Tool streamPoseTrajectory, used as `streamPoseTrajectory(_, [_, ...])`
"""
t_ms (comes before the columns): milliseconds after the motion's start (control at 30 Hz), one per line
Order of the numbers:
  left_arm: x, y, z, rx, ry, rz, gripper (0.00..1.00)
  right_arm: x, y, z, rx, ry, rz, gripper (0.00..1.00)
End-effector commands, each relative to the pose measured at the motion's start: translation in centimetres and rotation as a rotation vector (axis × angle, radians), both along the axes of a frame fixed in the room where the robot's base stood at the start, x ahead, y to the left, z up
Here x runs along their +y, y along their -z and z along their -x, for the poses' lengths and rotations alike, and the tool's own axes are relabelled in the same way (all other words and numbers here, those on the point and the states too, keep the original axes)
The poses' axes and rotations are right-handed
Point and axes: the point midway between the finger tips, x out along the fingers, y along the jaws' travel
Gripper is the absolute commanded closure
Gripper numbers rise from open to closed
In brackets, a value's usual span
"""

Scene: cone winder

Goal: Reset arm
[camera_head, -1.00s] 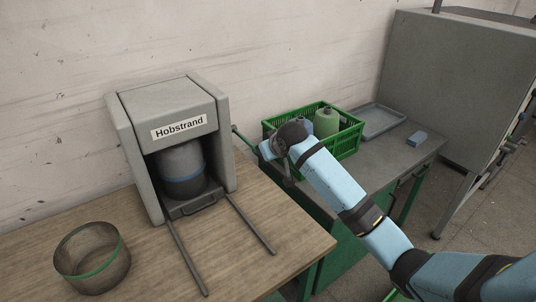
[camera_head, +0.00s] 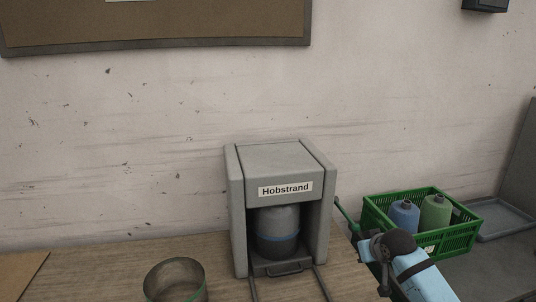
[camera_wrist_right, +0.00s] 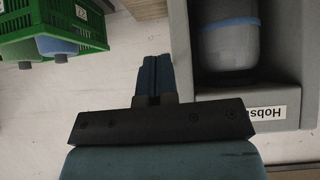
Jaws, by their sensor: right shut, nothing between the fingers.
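My right gripper (camera_wrist_right: 156,62) shows in the right wrist view with its dark blue fingers together and nothing between them. In the head view my right arm comes in at the lower right, with its wrist in front of the green crate and to the right of the winder. The grey Hobstrand winder (camera_head: 273,158) stands on the wooden table against the wall. A grey cone with a blue band (camera_head: 278,225) sits inside its opening; the cone also shows in the right wrist view (camera_wrist_right: 228,45). The fingers are beside the winder, apparently apart from it. My left gripper is not in view.
The green crate (camera_head: 450,243) holds a blue bottle (camera_head: 404,216) and a green bottle (camera_head: 436,212). A grey tray (camera_head: 508,232) lies to its right. Two rails extend forward from the winder.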

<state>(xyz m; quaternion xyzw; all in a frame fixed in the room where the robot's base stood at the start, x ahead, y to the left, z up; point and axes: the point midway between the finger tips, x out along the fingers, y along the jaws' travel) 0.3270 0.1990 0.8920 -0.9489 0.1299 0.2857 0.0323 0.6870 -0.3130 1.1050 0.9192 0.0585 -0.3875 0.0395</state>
Motion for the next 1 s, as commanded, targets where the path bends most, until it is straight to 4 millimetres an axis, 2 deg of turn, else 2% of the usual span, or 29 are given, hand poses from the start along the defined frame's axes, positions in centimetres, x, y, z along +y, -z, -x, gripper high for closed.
streamPoseTrajectory(33, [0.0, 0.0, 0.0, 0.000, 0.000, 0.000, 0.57, 0.9, 2.7, 1.7, 0.004, -0.015, -0.006, 1.00])
streamPoseTrajectory(200, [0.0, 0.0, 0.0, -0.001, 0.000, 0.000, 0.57, 4.2, 10.5, 8.4, -0.037, -0.066, -0.027, 1.00])
streamPoseTrajectory(267, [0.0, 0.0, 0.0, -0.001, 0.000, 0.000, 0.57, 5.2, 12.8, 11.1, -0.053, -0.080, -0.034, 1.00])
streamPoseTrajectory(400, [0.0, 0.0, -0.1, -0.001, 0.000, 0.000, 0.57, 7.5, 17.1, 17.9, -0.092, -0.107, -0.054, 1.00])
streamPoseTrajectory(500, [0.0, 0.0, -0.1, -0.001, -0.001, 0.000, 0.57, 8.8, 19.3, 23.1, -0.121, -0.119, -0.067, 1.00])
streamPoseTrajectory(600, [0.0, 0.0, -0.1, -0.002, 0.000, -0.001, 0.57, 9.9, 20.6, 27.9, -0.149, -0.126, -0.076, 1.00])
streamPoseTrajectory(733, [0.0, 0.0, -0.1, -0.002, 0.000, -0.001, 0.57, 10.9, 21.2, 32.7, -0.179, -0.129, -0.081, 1.00])
streamPoseTrajectory(800, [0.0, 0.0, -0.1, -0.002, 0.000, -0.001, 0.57, 11.2, 21.3, 34.3, -0.192, -0.129, -0.083, 1.00])
streamPoseTrajectory(900, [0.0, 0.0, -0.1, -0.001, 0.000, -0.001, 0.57, 11.4, 21.3, 35.7, -0.201, -0.129, -0.083, 1.00])
streamPoseTrajectory(1000, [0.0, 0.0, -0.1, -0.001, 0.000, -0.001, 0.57, 11.5, 21.3, 36.0, -0.205, -0.130, -0.083, 1.00])
